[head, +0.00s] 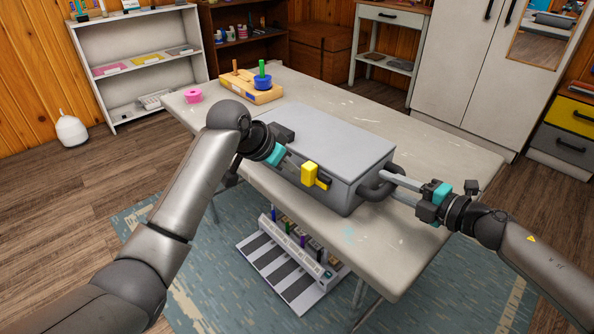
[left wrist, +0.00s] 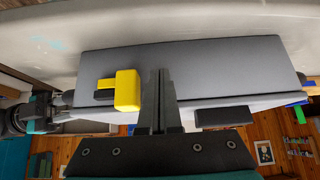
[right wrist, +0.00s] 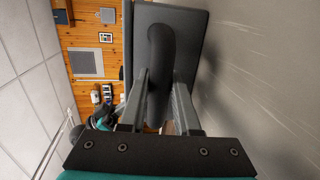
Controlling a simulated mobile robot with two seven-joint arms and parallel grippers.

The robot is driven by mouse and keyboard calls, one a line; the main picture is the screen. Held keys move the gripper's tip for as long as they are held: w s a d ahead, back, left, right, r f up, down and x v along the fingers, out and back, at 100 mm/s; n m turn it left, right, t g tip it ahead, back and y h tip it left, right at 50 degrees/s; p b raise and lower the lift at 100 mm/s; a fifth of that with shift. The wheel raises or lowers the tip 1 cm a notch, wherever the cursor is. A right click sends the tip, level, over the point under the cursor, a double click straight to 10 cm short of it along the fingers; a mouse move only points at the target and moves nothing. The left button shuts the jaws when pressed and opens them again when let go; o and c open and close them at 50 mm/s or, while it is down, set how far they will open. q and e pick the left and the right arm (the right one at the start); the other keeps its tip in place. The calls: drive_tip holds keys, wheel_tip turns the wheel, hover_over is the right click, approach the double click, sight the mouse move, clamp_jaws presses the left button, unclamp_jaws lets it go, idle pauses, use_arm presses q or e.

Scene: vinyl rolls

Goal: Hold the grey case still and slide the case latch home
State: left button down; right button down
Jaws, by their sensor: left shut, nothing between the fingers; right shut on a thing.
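The grey case (head: 335,140) lies flat and closed on the table. Its yellow latch (head: 309,173) sits on the front face, beside a dark bar. The latch also shows in the left wrist view (left wrist: 127,90). My left gripper (head: 298,170) is shut and empty, with its tips close beside the latch; I cannot tell whether they touch. In the left wrist view the shut fingers (left wrist: 161,100) stand just right of the latch. My right gripper (head: 388,186) is shut on the dark case handle (head: 377,192) at the case's right end. The right wrist view shows the handle (right wrist: 158,50) between the fingers.
The table (head: 425,152) has free room behind and right of the case. A wooden peg stand (head: 250,93) with a blue ring and a pink roll (head: 193,96) stand at the far left. A striped rack (head: 284,264) with coloured items is below the front edge.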

use_arm(q)
drive_tip(key=shift+a+r, duration=0.2)
drive_tip(key=shift+a, duration=0.1)
use_arm(e)
drive_tip(key=shift+s+f, duration=0.2)
drive_tip(key=shift+f, duration=0.35)
use_arm(q)
drive_tip(key=v, duration=0.7)
drive_tip(key=shift+s+a+r, duration=0.1)
use_arm(e)
drive_tip(key=c, duration=0.8)
unclamp_jaws()
drive_tip(key=shift+c, duration=0.2)
drive_tip(key=o, duration=0.3)
drive_tip(key=shift+w+r, duration=0.1)
drive_tip(key=shift+r, duration=0.1)
drive_tip(key=shift+v, duration=6)
